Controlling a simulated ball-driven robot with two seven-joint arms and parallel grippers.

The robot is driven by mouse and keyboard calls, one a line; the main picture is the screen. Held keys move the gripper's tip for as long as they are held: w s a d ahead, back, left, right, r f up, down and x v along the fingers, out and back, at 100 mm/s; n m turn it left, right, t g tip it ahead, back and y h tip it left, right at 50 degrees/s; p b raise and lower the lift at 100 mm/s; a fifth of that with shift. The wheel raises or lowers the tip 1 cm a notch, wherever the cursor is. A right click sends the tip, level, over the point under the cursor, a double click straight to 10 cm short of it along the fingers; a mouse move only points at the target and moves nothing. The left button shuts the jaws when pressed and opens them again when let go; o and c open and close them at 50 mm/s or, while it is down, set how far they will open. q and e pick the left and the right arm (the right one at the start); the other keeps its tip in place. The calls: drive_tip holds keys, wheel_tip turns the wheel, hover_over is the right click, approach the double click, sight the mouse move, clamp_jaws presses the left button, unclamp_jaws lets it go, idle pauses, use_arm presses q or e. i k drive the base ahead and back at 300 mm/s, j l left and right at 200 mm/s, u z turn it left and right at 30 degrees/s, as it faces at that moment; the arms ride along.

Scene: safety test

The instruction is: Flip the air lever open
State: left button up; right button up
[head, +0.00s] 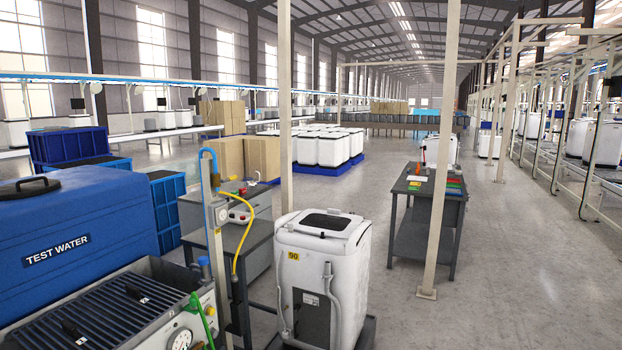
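A metal post (211,240) stands at the left of centre. A blue hose (211,155) curves over its top, and a small round gauge (223,213) sits beside it. A yellow hose (241,245) hangs from there. A green lever-like part (203,318) stands tilted at the corner of the grated bench, next to a dial gauge (181,339). I cannot tell for certain which part is the air lever, nor its position. Neither of my grippers is in view.
A blue TEST WATER tank (75,225) and a grated bench (100,318) fill the left. A white washing machine (322,275) stands at front centre. A grey worktable (412,222) and a pale post (440,150) stand to the right. The floor (530,260) at right is clear.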

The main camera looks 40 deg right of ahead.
sight(235, 177)
drive_tip(key=z, duration=0.7)
drive_tip(key=i+l, duration=0.1)
drive_tip(key=l, duration=0.25)
drive_tip(key=i+l, duration=0.1)
drive_tip(key=l, duration=0.25)
drive_tip(key=i+l+z, duration=0.1)
drive_tip(key=l, duration=0.25)
drive_tip(key=i+z, duration=0.3)
drive_tip(key=i, duration=0.75)
drive_tip(key=i+j+z, duration=0.35)
drive_tip(key=i+j, duration=1.1)
